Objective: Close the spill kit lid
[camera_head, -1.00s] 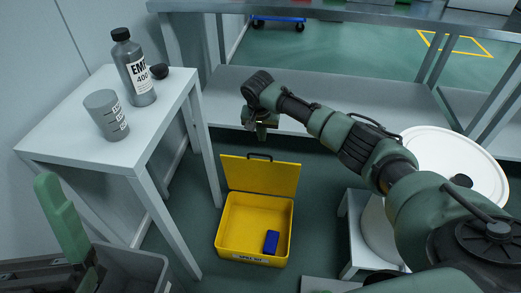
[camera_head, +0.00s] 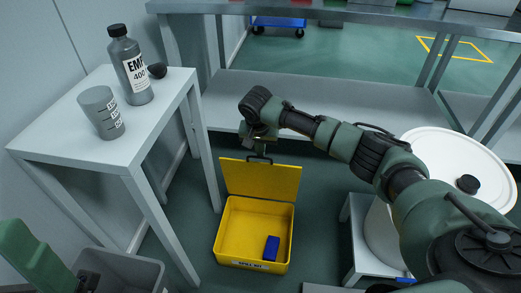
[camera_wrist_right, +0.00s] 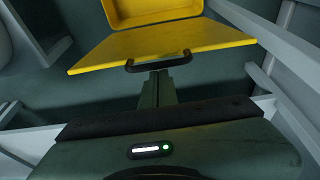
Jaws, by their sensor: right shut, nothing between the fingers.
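The spill kit is a yellow box (camera_head: 224,238) on the floor, with its lid (camera_head: 262,182) standing open at the back. A blue block (camera_head: 271,247) lies inside. A dark handle (camera_head: 260,158) sits on the lid's top edge. My right gripper (camera_head: 261,150) is shut and empty at this handle, above the lid's free edge. In the right wrist view, the shut fingers (camera_wrist_right: 158,76) point at the handle (camera_wrist_right: 158,65) and overlap it in the picture. I cannot tell whether they touch it. My left gripper is not in view.
A grey table (camera_head: 70,148) at the left holds a bottle (camera_head: 131,68) and a grey cup (camera_head: 101,113). A low stand (camera_head: 353,235) and a white drum (camera_head: 465,155) are on the right. A grey bin (camera_head: 140,272) stands at the lower left. A long bench (camera_head: 330,98) is behind.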

